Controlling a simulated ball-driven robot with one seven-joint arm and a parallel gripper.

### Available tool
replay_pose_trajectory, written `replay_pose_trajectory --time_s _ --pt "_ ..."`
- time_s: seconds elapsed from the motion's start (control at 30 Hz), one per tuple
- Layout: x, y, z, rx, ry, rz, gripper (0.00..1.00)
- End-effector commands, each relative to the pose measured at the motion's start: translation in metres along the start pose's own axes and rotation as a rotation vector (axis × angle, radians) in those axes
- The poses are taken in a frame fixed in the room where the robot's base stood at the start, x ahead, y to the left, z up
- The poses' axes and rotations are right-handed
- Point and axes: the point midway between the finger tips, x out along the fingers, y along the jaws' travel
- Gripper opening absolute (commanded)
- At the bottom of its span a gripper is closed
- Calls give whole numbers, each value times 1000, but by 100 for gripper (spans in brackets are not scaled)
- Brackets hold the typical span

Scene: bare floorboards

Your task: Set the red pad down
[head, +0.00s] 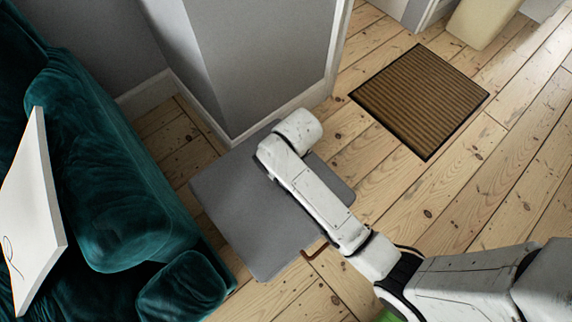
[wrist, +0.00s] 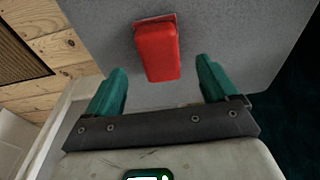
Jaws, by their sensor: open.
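The red pad (wrist: 157,48) is a small block with a thin lip at its far end. In the wrist view it shows against a grey flat top (wrist: 225,28), apparently resting on it. My gripper (wrist: 160,67) has its two teal fingers spread wide. The near end of the pad lies between the fingertips, with gaps on both sides. In the head view the grey top (head: 250,215) lies under my arm. The pad and my fingers are hidden there.
A teal velvet sofa (head: 105,170) with a white panel (head: 35,210) on it stands left of the grey top. A grey wall corner (head: 260,60) rises just behind. A brown ribbed doormat (head: 420,100) lies on open floorboards to the right.

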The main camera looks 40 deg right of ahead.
Motion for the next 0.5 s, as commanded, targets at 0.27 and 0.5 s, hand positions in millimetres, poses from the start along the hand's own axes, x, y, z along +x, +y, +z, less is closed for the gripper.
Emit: replay_pose_trajectory --time_s 0.27,0.5 --pt "-53 0 0 0 0 0 87" --pt "-66 0 0 0 -2 0 87"
